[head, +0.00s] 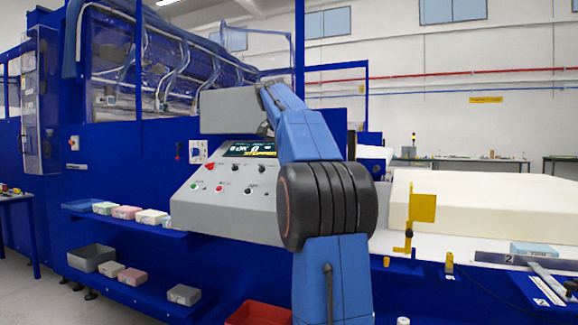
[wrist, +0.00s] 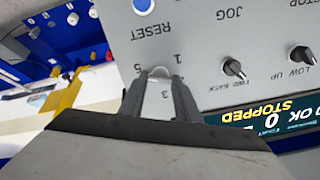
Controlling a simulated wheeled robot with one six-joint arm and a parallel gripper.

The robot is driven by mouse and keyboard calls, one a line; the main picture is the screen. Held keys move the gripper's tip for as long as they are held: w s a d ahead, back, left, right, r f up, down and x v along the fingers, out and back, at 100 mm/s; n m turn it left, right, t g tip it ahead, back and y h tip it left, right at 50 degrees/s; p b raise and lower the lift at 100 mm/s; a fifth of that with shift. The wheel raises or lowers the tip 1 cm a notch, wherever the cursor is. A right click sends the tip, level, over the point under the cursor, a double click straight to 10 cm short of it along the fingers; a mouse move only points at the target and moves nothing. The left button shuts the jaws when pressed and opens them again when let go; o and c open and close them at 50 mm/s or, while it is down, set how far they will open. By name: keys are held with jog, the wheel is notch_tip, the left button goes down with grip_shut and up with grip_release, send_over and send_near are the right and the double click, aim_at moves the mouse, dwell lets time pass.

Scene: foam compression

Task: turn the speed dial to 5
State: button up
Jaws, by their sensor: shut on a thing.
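The panel's display (wrist: 275,120) reads STOPPED. In the head view the panel (head: 235,212) stands left of my arm, which hides its right part and the dial.
A FWD/BACK knob (wrist: 233,68) and a LOW/UP knob (wrist: 302,56) sit beside the dial. A large cream foam block (head: 480,205) lies on the right. A yellow flag-shaped piece (head: 423,208) stands before it. Shelves with small foam blocks (head: 150,216) are at left.

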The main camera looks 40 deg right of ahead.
jog(key=shift+m, duration=0.8)
jog(key=o, duration=1)
jog(key=shift+o, duration=0.2)
jog(key=shift+r, duration=0.1)
jog(key=v, duration=1.7)
jog(key=shift+a, duration=0.1)
